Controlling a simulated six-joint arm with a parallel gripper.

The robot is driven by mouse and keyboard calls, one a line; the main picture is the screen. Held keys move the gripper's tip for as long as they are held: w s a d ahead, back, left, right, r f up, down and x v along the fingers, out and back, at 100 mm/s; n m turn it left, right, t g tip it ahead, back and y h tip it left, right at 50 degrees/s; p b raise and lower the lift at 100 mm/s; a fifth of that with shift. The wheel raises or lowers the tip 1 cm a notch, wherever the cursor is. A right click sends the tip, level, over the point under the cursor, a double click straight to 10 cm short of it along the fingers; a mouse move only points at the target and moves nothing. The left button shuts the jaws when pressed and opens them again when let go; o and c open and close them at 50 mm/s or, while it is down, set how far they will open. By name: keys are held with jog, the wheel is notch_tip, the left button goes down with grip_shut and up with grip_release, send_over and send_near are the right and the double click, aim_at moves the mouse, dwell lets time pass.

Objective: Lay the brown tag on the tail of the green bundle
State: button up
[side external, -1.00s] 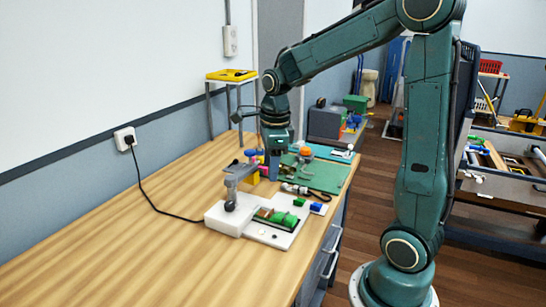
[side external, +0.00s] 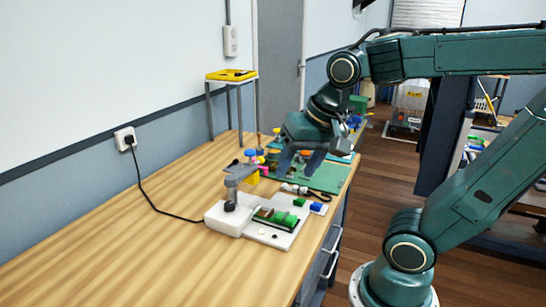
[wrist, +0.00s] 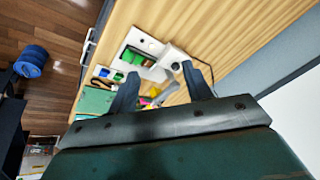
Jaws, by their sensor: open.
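My gripper (side external: 299,164) is open and empty, tilted in the air above the back part of the bench. Its two dark fingers also show apart in the wrist view (wrist: 162,80). A small brown piece, apparently the brown tag (side external: 265,212), lies at the left end of a dark tray on the white board. The green bundle (side external: 283,218) lies beside it in the same tray; its tail cannot be made out. The green bundle also shows ahead of the fingers in the wrist view (wrist: 128,56).
A white fixture with a grey upright arm (side external: 232,190) stands left of the tray. Small green (side external: 299,202) and blue (side external: 316,207) blocks lie to the right. A green mat (side external: 325,178) and coloured items lie behind. The bench's left front (side external: 130,250) is clear.

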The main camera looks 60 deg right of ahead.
jog(key=shift+s+a+n+t, duration=0.3)
jog(key=shift+s+n, duration=0.45)
jog(key=shift+n, duration=0.6)
jog(key=shift+s+a+n+t, duration=0.1)
jog(key=shift+s+a+n, duration=0.3)
jog(key=shift+s+n, duration=0.65)
jog(key=shift+s+a+n+t, duration=0.2)
jog(key=shift+s+a+n, duration=0.2)
jog(key=shift+n, duration=1.2)
